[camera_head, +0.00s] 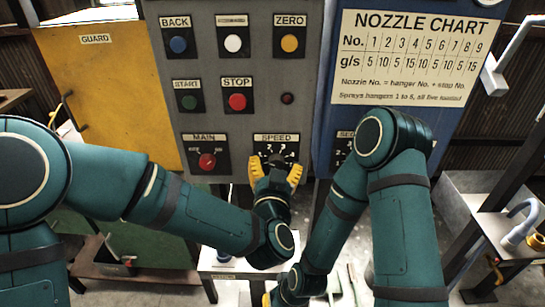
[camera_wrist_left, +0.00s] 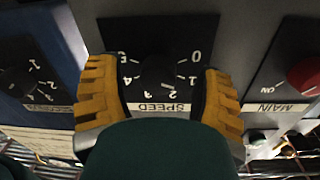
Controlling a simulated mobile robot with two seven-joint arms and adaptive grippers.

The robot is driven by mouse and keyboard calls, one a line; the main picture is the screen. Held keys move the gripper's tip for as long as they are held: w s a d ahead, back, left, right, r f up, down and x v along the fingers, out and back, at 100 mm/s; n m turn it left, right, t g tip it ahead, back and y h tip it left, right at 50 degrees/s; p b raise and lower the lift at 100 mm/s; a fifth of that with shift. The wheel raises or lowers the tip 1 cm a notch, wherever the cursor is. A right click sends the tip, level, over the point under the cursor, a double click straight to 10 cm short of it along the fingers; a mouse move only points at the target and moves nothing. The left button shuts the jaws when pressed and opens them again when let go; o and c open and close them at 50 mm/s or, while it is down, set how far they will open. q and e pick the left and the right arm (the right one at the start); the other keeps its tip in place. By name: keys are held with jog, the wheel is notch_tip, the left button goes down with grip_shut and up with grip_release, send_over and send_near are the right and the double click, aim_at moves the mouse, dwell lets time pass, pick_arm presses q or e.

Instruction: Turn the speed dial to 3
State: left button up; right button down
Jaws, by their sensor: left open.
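The speed dial (camera_head: 277,159) is a round black knob on a black plate labelled SPEED, on the grey panel. In the left wrist view the dial (camera_wrist_left: 158,70) appears upside down, with white numbers 0 to 5 around it. I cannot tell for sure which number it points to. My left gripper (camera_head: 276,168) is open, with one yellow finger on each side of the dial. In the left wrist view the left gripper (camera_wrist_left: 160,88) straddles the knob; contact cannot be told. My right gripper (camera_head: 267,299) is mostly cut off at the bottom edge of the head view.
The MAIN switch (camera_head: 207,161) with a red knob sits left of the dial. The STOP button (camera_head: 237,101) and START button (camera_head: 189,102) are above. A blue panel (camera_head: 322,150) carries another dial (camera_wrist_left: 18,84) and the nozzle chart (camera_head: 412,58). My right forearm partly covers it.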

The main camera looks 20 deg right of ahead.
pick_arm(q)
jog(key=shift+w+d, duration=0.1)
jog(key=shift+c, duration=0.8)
grip_shut()
